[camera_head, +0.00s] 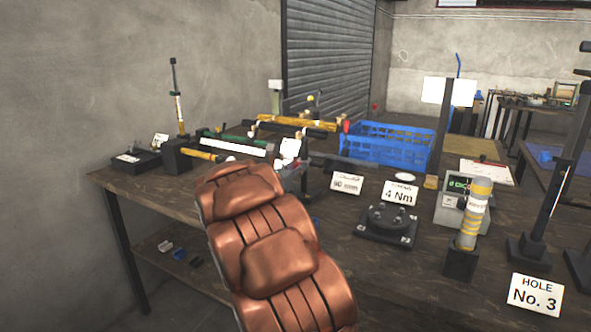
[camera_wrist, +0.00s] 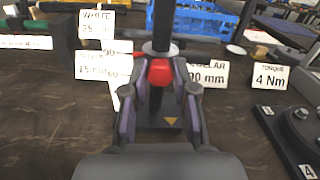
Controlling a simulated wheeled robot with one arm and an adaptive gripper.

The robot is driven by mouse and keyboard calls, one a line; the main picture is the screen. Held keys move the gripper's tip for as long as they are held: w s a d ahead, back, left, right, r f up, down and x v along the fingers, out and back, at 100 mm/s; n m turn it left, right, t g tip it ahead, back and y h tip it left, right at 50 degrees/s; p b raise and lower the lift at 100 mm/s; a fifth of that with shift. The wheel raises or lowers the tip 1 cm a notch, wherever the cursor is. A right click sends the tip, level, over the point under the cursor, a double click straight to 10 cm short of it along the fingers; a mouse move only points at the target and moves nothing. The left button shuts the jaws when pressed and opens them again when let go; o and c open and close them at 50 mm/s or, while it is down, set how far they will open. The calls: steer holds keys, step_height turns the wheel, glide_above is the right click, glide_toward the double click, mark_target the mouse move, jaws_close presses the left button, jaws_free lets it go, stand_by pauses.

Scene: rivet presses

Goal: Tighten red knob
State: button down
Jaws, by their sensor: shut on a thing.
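In the wrist view the red knob (camera_wrist: 160,73) sits on a dark upright post (camera_wrist: 163,25) with a dark base (camera_wrist: 160,118) marked by a yellow triangle. My gripper (camera_wrist: 160,80) has one finger on each side of the knob and is shut on it. The knob's near face shows between the fingers; its sides are partly covered. In the head view my copper-coloured arm fills the lower middle and hides my gripper and the knob.
A card reading 4 Nm (camera_wrist: 270,76) stands to the right, behind a black fixture (camera_wrist: 290,130). A collar card (camera_wrist: 208,74) and other cards stand close by the post. A blue crate (camera_head: 385,146) is behind. A yellow-banded cylinder (camera_head: 473,213) stands at right.

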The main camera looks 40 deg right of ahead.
steer(key=shift+m+b, duration=0.4)
steer(key=shift+b, duration=0.2)
steer(key=shift+s+d+m+b, duration=0.1)
steer(key=shift+m+b, duration=7.9)
steer(key=shift+b, duration=0.1)
steer(key=c, duration=0.9)
jaws_free()
